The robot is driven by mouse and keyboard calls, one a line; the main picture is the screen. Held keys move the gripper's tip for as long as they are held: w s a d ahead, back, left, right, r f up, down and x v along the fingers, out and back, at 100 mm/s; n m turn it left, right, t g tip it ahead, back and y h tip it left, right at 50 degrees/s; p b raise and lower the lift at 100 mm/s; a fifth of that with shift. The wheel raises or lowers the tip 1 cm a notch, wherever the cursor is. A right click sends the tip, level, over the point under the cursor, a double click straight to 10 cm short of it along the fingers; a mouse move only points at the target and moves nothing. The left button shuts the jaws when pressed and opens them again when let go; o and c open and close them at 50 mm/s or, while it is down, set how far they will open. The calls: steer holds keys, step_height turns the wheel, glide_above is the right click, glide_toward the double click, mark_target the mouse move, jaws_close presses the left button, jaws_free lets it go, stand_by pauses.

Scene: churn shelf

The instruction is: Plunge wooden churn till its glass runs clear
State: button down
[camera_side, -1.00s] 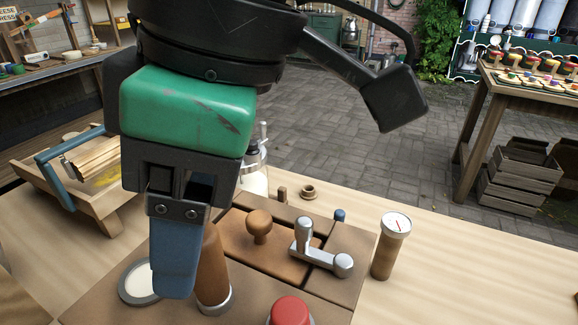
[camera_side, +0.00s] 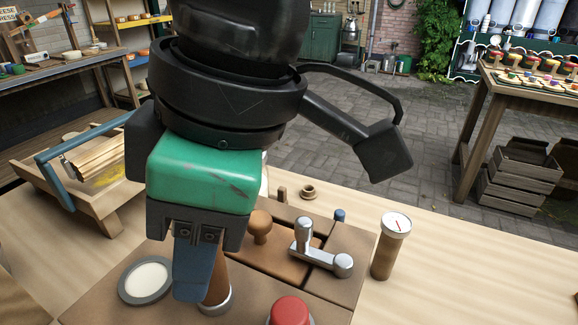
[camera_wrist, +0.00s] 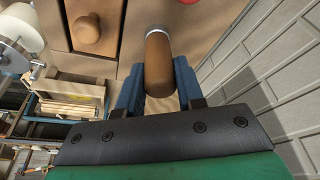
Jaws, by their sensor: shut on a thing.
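The churn's wooden plunger handle (camera_side: 217,284) stands upright in a metal collar (camera_side: 216,303) on the brown wooden top. In the wrist view the handle (camera_wrist: 158,62) lies between my blue fingers. My gripper (camera_side: 193,296) is shut on it, and its palm and fingers hide the handle's upper part in the side view. A round glass (camera_side: 147,279) with a grey rim sits left of the handle and looks milky white. The churn's body below the top is not visible.
A wooden knob (camera_side: 260,226), a metal crank (camera_side: 318,247) and a red button (camera_side: 290,309) are close on the right. A gauge post (camera_side: 390,246) stands beyond them. A wooden trough (camera_side: 75,185) is at the left.

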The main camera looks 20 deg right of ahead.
steer(key=shift+r, duration=2.7)
steer(key=shift+f, duration=2.6)
